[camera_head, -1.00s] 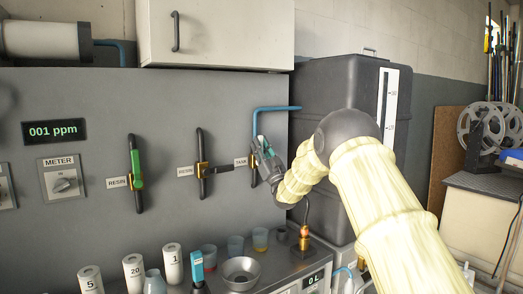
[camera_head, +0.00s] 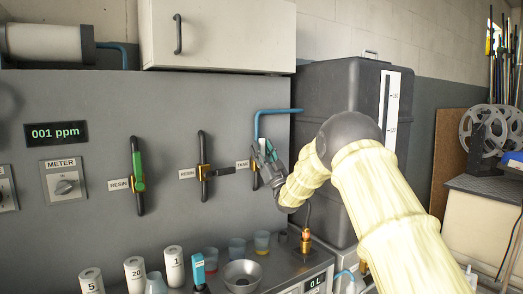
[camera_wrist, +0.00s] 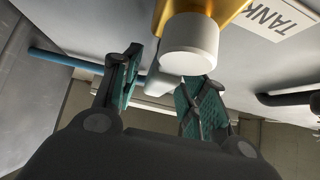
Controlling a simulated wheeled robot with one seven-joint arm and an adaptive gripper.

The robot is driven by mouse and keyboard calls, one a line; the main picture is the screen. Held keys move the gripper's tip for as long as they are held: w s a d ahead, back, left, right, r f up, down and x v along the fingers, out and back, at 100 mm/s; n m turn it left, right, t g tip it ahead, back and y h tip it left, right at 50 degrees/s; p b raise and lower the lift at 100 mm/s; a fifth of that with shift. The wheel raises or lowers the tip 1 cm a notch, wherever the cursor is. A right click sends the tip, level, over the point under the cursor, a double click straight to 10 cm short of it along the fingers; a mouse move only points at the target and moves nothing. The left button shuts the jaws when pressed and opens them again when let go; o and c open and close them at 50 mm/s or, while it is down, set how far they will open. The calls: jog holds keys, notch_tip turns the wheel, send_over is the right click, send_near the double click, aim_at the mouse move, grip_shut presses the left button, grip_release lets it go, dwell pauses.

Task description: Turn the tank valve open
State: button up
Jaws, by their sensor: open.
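The tank valve (camera_head: 255,178) is on the grey panel beside its TANK label, mostly hidden behind my gripper in the head view. In the wrist view the valve (camera_wrist: 190,45) shows a brass body with a white round cap, close in front of my gripper. My gripper (camera_head: 266,152) is at the valve. In the wrist view its two green-padded fingers (camera_wrist: 158,95) are spread apart, below the cap in the picture. A pale grey piece (camera_wrist: 157,83) shows between the fingers; I cannot tell whether it is the valve's handle or whether the fingers touch it.
Two RESIN valves are to the left, one with a green upright handle (camera_head: 138,170), one with a dark handle (camera_head: 220,171) pointing right. A blue pipe (camera_head: 257,122) runs above the tank valve to the dark tank (camera_head: 335,85). Cups and a bowl (camera_head: 242,273) stand on the counter below.

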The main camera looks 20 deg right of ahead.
jog(key=v, duration=1.1)
jog(key=shift+s+f, duration=0.2)
jog(key=shift+d, duration=0.15)
